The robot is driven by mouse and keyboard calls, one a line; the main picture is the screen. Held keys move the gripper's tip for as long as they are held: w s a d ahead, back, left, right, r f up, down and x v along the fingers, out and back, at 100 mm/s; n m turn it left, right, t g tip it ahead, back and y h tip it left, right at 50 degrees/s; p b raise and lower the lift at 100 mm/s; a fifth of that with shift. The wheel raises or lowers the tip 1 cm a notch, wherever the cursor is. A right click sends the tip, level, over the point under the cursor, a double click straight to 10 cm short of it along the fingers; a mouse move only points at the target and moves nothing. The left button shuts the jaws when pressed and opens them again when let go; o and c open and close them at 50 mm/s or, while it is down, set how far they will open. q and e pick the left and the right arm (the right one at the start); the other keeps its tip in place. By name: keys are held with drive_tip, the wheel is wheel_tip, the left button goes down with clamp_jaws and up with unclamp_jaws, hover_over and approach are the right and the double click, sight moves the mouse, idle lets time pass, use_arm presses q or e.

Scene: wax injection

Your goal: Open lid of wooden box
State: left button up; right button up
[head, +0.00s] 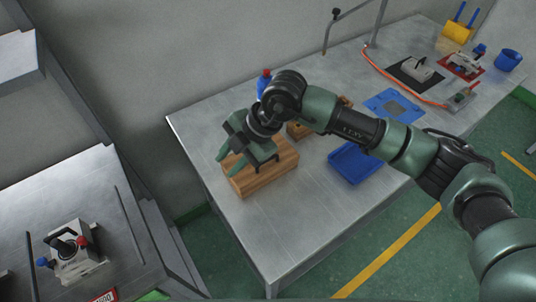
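The wooden box (268,180) stands near the left end of the metal table. It is a light brown striped block, and its top is partly hidden by my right gripper. My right gripper (224,166) is over the left part of the box, with its two green fingers apart and pointing to the lower left. I see nothing between the fingers. Whether they touch the box's lid cannot be told, and the lid looks closed as far as it shows. My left gripper is not in view.
Another wooden piece (296,131) is partly hidden behind my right arm. A blue tray (352,165) and a blue plate (408,112) lie to the right. A black mat (402,77), an orange hose and a blue cup (508,61) are farther back. The table's front left is clear.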

drive_tip(key=w+d+m+t+h, duration=0.2)
drive_tip(key=w+d+h, duration=0.35)
drive_tip(key=d, duration=0.35)
drive_tip(key=p, duration=0.3)
hover_over(268, 167)
drive_tip(key=shift+y, duration=0.25)
drive_tip(key=f, duration=0.7)
drive_tip(key=shift+s+d, duration=0.1)
drive_tip(key=shift+s, duration=0.1)
drive_tip(key=shift+w+f, duration=0.1)
drive_tip(key=shift+f, duration=0.6)
clamp_jaws()
